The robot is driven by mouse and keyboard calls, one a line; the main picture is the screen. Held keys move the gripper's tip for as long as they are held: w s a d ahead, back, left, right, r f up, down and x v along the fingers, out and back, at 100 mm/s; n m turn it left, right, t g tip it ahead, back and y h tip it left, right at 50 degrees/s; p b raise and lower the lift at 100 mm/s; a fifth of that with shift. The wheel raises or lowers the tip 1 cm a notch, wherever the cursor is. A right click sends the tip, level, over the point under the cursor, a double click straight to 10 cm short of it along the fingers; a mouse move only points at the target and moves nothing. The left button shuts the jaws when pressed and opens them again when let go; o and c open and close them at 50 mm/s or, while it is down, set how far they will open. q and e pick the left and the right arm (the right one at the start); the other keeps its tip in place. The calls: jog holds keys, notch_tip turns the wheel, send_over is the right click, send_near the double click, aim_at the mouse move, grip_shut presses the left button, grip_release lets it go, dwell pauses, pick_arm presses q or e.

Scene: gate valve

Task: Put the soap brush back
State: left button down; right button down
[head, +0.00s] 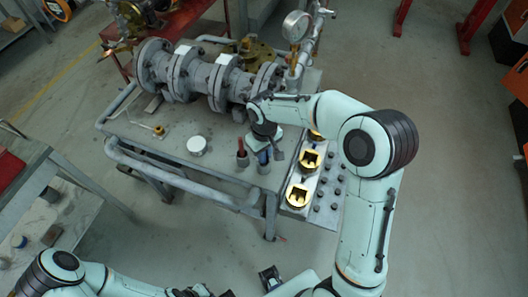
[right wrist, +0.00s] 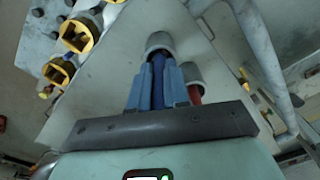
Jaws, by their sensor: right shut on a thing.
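My right gripper (head: 263,157) points down over the front right part of the workbench (head: 225,178). It is shut on the blue handle (right wrist: 158,82) of what looks like the soap brush. In the right wrist view the handle stands between the two blue-grey fingers, and its far end meets the mouth of a grey cup (right wrist: 159,41). The bristles are hidden, and I cannot tell how deep it sits. A second grey cup (right wrist: 188,75) beside it holds a red-handled tool (head: 242,151). My left gripper (head: 200,291) is at the bottom edge, partly cut off; its jaws are unclear.
A flanged grey pipe valve (head: 205,78) with a pressure gauge (head: 296,26) lies along the bench's back. A white round tin (head: 197,145) stands left of the cups. Yellow sockets (head: 298,194) and several dark bolts sit on a panel to the right. A tube rail runs along the front.

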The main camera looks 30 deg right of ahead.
jog(key=shift+f, duration=0.2)
jog(key=c, duration=1.1)
grip_release()
jog(key=shift+r, duration=0.1)
pick_arm(q)
jog(key=shift+f, duration=0.1)
pick_arm(e)
jog(key=shift+r, duration=0.5)
notch_tip(320, 180, up, 11)
jog(key=shift+r+p, duration=0.1)
jog(key=shift+p, duration=0.6)
pick_arm(q)
jog(key=shift+w+r, duration=0.25)
jog(key=shift+r, duration=0.25)
jog(key=shift+w+r, duration=0.25)
jog(key=shift+r, duration=0.2)
pick_arm(e)
jog(key=shift+r, duration=0.1)
